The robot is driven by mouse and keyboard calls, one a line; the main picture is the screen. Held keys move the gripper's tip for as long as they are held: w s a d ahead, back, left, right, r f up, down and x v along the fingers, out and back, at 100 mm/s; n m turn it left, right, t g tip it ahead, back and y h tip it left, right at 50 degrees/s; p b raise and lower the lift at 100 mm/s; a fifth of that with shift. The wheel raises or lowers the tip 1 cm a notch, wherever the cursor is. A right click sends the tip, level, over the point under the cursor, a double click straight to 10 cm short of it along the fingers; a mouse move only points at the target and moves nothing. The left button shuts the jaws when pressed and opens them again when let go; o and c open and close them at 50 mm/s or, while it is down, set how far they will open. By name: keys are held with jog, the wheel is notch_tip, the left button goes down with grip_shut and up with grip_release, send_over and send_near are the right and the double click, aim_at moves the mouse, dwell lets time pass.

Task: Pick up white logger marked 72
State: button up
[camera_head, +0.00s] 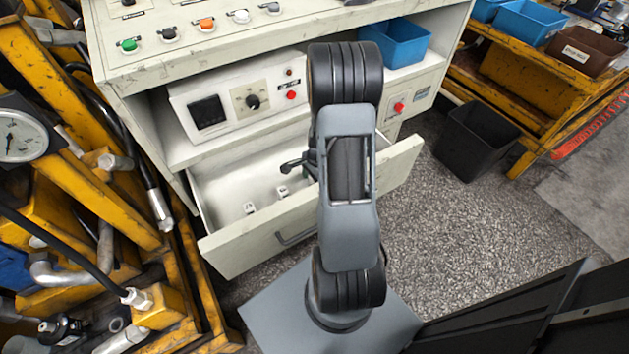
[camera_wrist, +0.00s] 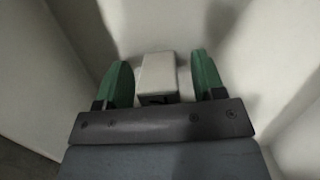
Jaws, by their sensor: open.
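In the wrist view, a small white block-shaped logger (camera_wrist: 158,75) lies on the pale drawer floor between my gripper's two green fingers. My gripper (camera_wrist: 162,64) is open, with one finger on each side of it and narrow gaps to both. A dark mark shows on its near face, but it is partly cut off and I cannot read the number. In the head view, two small white loggers with dark marks lie in the open drawer, one further left (camera_head: 249,208) and one nearer my arm (camera_head: 283,192). My arm hides the drawer's right part.
The open drawer (camera_head: 290,232) has pale walls around the loggers. The control cabinet (camera_head: 130,75) overhangs it at the back. A blue bin (camera_head: 398,42) sits on its shelf. A black bin (camera_head: 477,140) stands on the floor at right, and yellow machinery (camera_head: 85,190) is close at left.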

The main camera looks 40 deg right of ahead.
jog(key=shift+c, duration=0.4)
jog(key=c, duration=0.9)
jog(key=shift+r, duration=0.15)
jog(key=shift+c, duration=0.2)
